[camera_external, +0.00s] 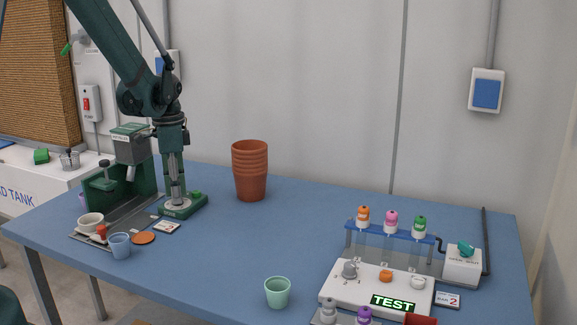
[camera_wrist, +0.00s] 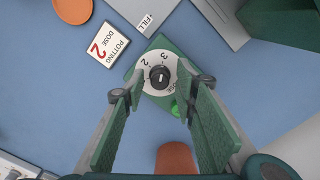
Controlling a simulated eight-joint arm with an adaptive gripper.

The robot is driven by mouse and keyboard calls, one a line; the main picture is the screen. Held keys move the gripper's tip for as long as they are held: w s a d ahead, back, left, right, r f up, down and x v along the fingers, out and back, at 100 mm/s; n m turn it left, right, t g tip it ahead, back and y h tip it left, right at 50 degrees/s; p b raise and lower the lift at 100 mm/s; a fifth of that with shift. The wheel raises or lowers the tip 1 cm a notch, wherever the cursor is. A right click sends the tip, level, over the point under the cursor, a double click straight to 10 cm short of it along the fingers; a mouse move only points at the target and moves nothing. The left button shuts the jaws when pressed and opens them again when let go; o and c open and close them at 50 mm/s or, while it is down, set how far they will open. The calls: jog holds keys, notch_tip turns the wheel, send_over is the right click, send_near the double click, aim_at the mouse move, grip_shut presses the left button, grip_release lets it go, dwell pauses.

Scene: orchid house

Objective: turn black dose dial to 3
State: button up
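The black dose dial (camera_wrist: 159,77) sits on a round white plate (camera_wrist: 150,88) printed with 2 and 3, on a green box (camera_wrist: 133,88) with a green button (camera_wrist: 175,108). The dial has a white mark; which number it points to I cannot tell. My gripper (camera_wrist: 160,89) is open, its fingers apart on either side of the dial, with no clear contact visible. In the external view my gripper (camera_external: 175,194) points straight down over the green box (camera_external: 190,209) and hides the dial. A card (camera_wrist: 110,45) beside it reads "POTTING DOSE 2".
A green machine (camera_external: 131,170) on a grey base stands close left of my gripper, with a white bowl (camera_external: 91,223) and blue cup (camera_external: 120,246) nearby. Stacked terracotta pots (camera_external: 250,172) stand to the right. The middle of the blue table (camera_external: 215,255) is clear.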

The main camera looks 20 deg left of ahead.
jog(key=shift+r, duration=0.1)
dwell(0.3)
notch_tip(320, 180, up, 12)
dwell(0.8)
dwell(0.5)
jog(key=s+d+r+n+t, duration=0.2)
jog(key=s+d+r, duration=0.1)
jog(key=s+r, duration=0.25)
jog(key=s+d+r+n+t, duration=0.1)
jog(key=s+d+r+n, duration=0.2)
jog(key=s, duration=0.4)
jog(key=s+d+n+t, duration=0.2)
jog(key=s, duration=0.5)
jog(key=s+d+r+n+t, duration=0.1)
jog(key=s+d+n+t, duration=0.1)
jog(key=s, duration=0.4)
jog(key=shift+s+r+n, duration=0.25)
jog(key=shift+s+n, duration=0.15)
jog(key=shift+n, duration=0.1)
